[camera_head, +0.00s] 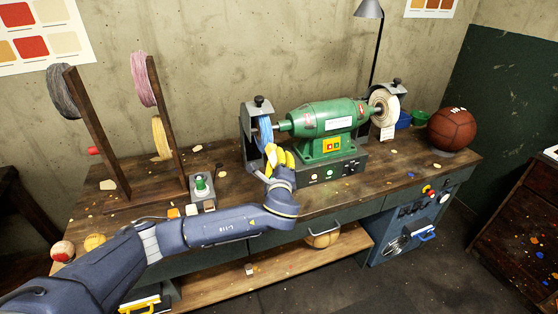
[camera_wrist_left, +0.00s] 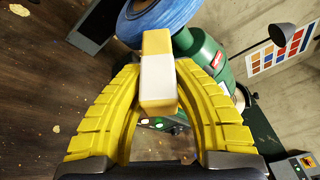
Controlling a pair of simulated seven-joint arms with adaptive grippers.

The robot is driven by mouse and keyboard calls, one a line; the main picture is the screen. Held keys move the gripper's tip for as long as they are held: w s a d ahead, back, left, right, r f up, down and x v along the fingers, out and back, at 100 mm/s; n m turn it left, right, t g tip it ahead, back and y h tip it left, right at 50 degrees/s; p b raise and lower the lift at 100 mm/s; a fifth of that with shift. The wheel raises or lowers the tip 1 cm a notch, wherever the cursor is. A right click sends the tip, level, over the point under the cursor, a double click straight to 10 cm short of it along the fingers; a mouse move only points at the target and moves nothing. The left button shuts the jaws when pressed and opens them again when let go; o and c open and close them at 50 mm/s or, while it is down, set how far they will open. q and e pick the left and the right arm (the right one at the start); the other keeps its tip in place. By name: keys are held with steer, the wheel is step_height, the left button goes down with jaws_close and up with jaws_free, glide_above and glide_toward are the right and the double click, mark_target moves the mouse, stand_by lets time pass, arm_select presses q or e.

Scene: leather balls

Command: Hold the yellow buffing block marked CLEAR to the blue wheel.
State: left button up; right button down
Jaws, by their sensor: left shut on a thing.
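The blue wheel (camera_head: 265,131) is on the left end of the green grinder (camera_head: 322,120), partly under a grey guard. It also shows at the top of the left wrist view (camera_wrist_left: 165,18). My left gripper (camera_head: 279,158) has yellow fingers and is just in front of the wheel. In the left wrist view my left gripper (camera_wrist_left: 160,98) is shut on a yellow and whitish block (camera_wrist_left: 156,45). The block's far end overlaps the wheel's lower edge; I cannot tell whether they touch. No CLEAR marking is readable. My right gripper is not in view.
A white wheel (camera_head: 385,105) is on the grinder's right end. A brown ball (camera_head: 452,129) sits at the bench's right end.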

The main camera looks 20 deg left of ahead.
arm_select(q)
steer(key=shift+w+a+r, duration=0.1)
steer(key=shift+w+a, duration=0.1)
steer(key=shift+w, duration=0.1)
jaws_close()
stand_by(1.2)
steer(key=s+d+f, duration=0.1)
steer(key=s+d, duration=0.3)
steer(key=s, duration=0.1)
steer(key=shift+s, duration=0.3)
stand_by(0.5)
steer(key=shift+d+f, duration=0.1)
steer(key=shift+d, duration=0.05)
stand_by(1.4)
